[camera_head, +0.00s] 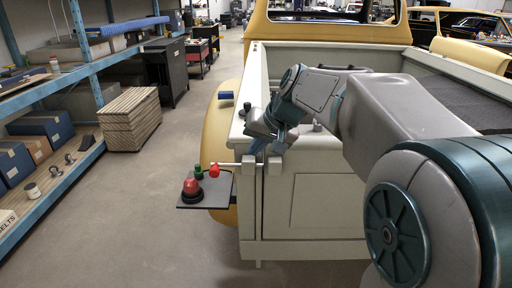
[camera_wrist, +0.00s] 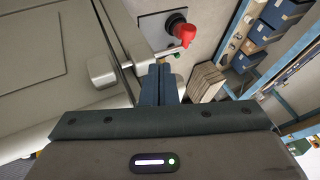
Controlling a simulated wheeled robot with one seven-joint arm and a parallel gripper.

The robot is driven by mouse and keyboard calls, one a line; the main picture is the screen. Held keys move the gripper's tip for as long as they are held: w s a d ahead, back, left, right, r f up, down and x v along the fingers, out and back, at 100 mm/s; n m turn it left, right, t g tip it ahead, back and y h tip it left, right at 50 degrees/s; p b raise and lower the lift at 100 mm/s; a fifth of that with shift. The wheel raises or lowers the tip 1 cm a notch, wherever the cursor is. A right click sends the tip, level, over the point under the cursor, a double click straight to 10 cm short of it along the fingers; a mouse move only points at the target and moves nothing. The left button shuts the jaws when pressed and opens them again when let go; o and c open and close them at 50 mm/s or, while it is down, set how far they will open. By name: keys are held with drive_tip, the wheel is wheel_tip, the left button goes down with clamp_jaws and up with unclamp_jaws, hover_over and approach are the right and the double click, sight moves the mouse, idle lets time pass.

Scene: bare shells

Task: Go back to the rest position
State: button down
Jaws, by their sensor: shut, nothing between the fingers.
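My gripper (camera_head: 254,150) is at the corner of the pale truck bed (camera_head: 330,168), by the top of the tailgate, pointing down. In the wrist view its two blue fingers (camera_wrist: 161,72) are together with nothing between them. My arm reaches in from the right and covers part of the truck bed. Just left of and below the gripper, a rod with a red knob (camera_head: 214,170) sticks out from the truck's corner.
A dark plate (camera_head: 218,199) beside the truck carries a red domed piece (camera_head: 191,187); a small green piece (camera_head: 198,171) is near it. Blue shelving (camera_head: 89,68) and a striped crate (camera_head: 129,119) stand left. The aisle floor between is clear.

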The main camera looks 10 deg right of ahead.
idle(0.3)
drive_tip(key=s+d+f+g+h, duration=0.1)
drive_tip(key=s+f, duration=0.3)
drive_tip(key=s, duration=0.3)
drive_tip(key=s+d+f+h, duration=0.1)
drive_tip(key=s+d+f, duration=0.1)
drive_tip(key=s+f, duration=0.3)
drive_tip(key=s+d+f+n+g+h, duration=0.1)
drive_tip(key=s+f, duration=0.3)
drive_tip(key=s, duration=0.7)
drive_tip(key=shift+d+f+g+h, duration=0.3)
drive_tip(key=shift+d+h, duration=0.25)
drive_tip(key=shift+h, duration=0.05)
drive_tip(key=shift+d, duration=0.1)
